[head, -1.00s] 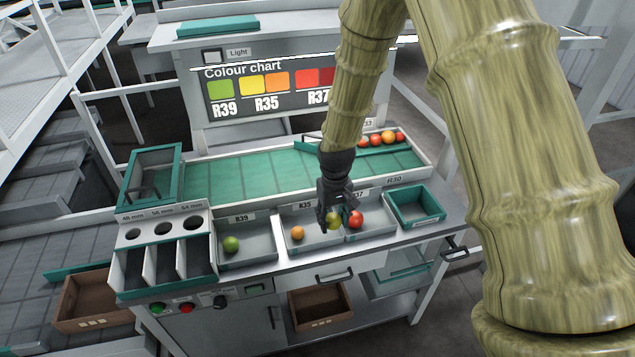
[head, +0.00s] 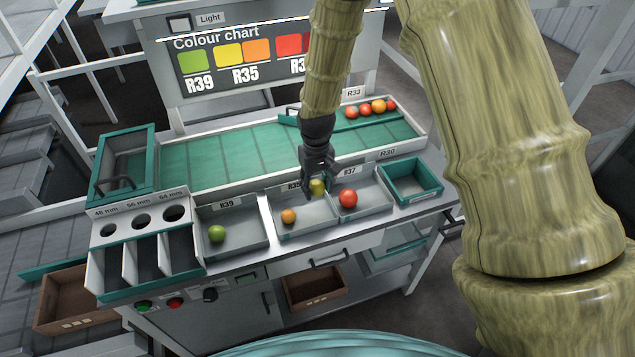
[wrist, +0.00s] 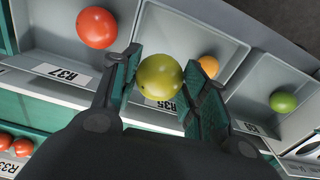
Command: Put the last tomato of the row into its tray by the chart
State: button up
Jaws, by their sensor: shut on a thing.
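My gripper (head: 317,190) is shut on a yellow-green tomato (wrist: 160,77), which shows between the two fingers in the wrist view. In the head view the held tomato (head: 318,187) is at the back right of the R35 tray (head: 308,226), near the divider to the R37 tray (head: 372,205). Its height above the tray floor is hard to tell. An orange tomato (head: 288,216) lies in the R35 tray. A red tomato (head: 347,198) lies in the R37 tray. The colour chart (head: 240,62) stands behind, its right part hidden by my arm.
A green tomato (head: 216,233) lies in the R39 tray (head: 245,246). A teal-rimmed R30 tray (head: 412,196) is at the right and looks empty. Several red and orange tomatoes (head: 378,106) sit in a row at the back right. The green belt (head: 220,157) is clear at left.

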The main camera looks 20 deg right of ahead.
aim_at(317, 212)
jog(key=f, duration=0.1)
jog(key=f+b, duration=0.1)
jog(key=shift+s+d+f, duration=0.1)
jog(key=shift+s+f, duration=0.1)
jog(key=shift+f, duration=0.1)
jog(key=shift+f+b, duration=1)
jog(key=shift+f, duration=1.35)
jog(key=shift+f, duration=0.6)
jog(key=o, duration=0.8)
jog(key=c, duration=0.3)
jog(key=shift+r, duration=0.15)
jog(key=shift+r+p, duration=2.15)
jog(key=shift+r, duration=1.25)
